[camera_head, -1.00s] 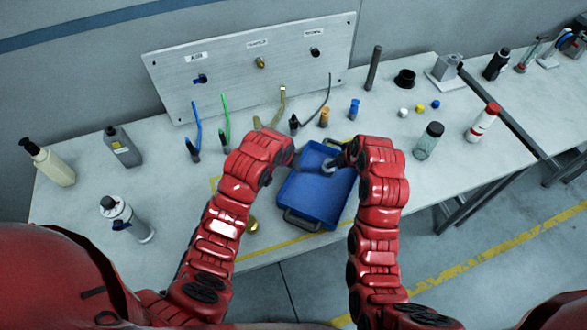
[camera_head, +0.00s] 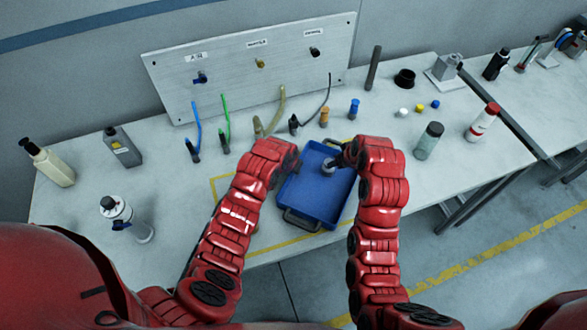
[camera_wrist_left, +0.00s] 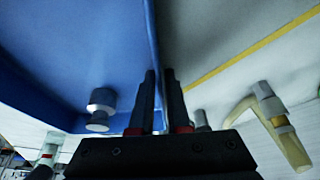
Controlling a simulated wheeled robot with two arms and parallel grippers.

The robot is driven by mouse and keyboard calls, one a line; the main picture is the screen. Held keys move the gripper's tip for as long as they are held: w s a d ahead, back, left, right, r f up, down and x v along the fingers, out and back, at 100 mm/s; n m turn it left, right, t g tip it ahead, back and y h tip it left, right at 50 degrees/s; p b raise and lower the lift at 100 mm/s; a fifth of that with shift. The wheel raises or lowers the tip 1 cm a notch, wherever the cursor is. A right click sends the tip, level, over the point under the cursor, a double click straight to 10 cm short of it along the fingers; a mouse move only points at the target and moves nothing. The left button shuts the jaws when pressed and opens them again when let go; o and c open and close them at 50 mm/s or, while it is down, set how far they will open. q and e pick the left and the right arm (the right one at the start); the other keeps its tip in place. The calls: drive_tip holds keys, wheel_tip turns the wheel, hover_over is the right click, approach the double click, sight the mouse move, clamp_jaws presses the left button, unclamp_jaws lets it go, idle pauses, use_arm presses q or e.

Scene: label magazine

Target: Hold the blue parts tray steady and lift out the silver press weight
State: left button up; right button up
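The blue parts tray (camera_head: 312,195) lies on the bench in front of me, and its inside fills the left of the left wrist view (camera_wrist_left: 75,45). The silver press weight (camera_head: 329,167) stands in the tray's far part; it also shows in the left wrist view (camera_wrist_left: 101,101). My left gripper (camera_head: 298,162) is at the tray's left wall. In the left wrist view its two fingers (camera_wrist_left: 160,78) are apart, with the tray wall running between them. My right gripper (camera_head: 339,158) is beside the weight; its fingers are mostly hidden, and I cannot tell whether they touch it.
A yellow line marks the bench around the tray. Behind the tray stand an orange-capped piece (camera_head: 324,117), a blue one (camera_head: 354,108) and several hose ends below a grey panel (camera_head: 250,70).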

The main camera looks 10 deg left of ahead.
idle(1.4)
drive_tip(key=o, duration=0.4)
drive_tip(key=shift+w+a, duration=0.1)
drive_tip(key=shift+w, duration=0.05)
drive_tip(key=shift+o, duration=1.1)
drive_tip(key=shift+w+a+g, duration=0.2)
drive_tip(key=shift+w+g, duration=0.1)
drive_tip(key=w+g, duration=0.1)
drive_tip(key=w+a+r+g+h, duration=0.1)
drive_tip(key=w, duration=0.1)
drive_tip(key=shift+a+r+g+h, duration=0.25)
drive_tip(key=shift+a+g+h, duration=0.05)
drive_tip(key=shift+a+g, duration=0.1)
approach(321, 183)
drive_tip(key=shift+w+d+f, duration=0.15)
drive_tip(key=shift+w+f, duration=0.9)
drive_tip(key=shift+w+d+f, duration=0.2)
drive_tip(key=shift+w+f, duration=0.8)
drive_tip(key=shift+f, duration=0.1)
drive_tip(key=shift+w+d+f, duration=0.15)
drive_tip(key=shift+w+f, duration=0.9)
